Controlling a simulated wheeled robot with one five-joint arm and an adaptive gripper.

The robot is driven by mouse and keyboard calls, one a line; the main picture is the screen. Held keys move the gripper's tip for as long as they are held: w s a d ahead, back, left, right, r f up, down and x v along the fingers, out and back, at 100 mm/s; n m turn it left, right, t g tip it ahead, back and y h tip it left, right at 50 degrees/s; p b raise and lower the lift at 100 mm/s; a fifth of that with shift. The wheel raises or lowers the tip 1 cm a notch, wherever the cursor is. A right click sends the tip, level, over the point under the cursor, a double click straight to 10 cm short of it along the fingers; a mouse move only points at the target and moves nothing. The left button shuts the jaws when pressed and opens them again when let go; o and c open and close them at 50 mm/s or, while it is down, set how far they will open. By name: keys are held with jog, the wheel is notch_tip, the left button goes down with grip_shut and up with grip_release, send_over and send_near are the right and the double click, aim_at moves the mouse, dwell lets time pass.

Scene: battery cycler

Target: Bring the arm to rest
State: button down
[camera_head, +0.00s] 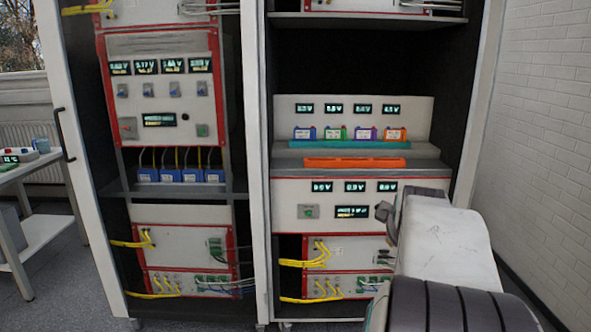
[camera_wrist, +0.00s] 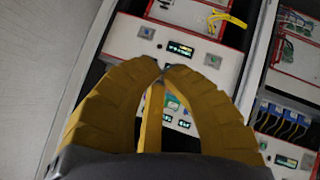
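My gripper (camera_wrist: 166,70) shows in the wrist view with thick yellow fingers. Their tips come together, and no held object shows between them. In the head view, my arm is folded at the lower right, in front of the right rack (camera_head: 265,190). The gripper itself cannot be made out clearly there. In the wrist view, the fingers lie in front of a tilted rack panel (camera_wrist: 205,62) with small displays, with no clear contact.
Several small coloured battery modules (camera_head: 365,134) stand in a row on a teal strip (camera_head: 350,144). An orange bar (camera_head: 356,162) lies in front of them. The left rack (camera_head: 160,45) holds blue modules (camera_head: 180,175). A white table (camera_head: 40,235) is far left; a brick wall (camera_head: 550,120) is right.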

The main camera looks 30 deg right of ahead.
jog(key=w+a+r+n+y+p, duration=0.1)
jog(key=a+y+p, duration=0.25)
jog(key=a, duration=0.75)
jog(key=a+r+y+p, duration=0.2)
jog(key=a+p, duration=0.3)
jog(key=a, duration=0.7)
jog(key=s+a+n+g+y+p, duration=0.1)
jog(key=s+a+g+y+p, duration=0.1)
jog(key=s+a+p, duration=0.4)
jog(key=s+a, duration=0.4)
jog(key=a, duration=0.2)
jog(key=shift+s+a+f+g+y, duration=0.2)
jog(key=shift+a+f+g+y, duration=0.05)
jog(key=shift+g+y, duration=0.15)
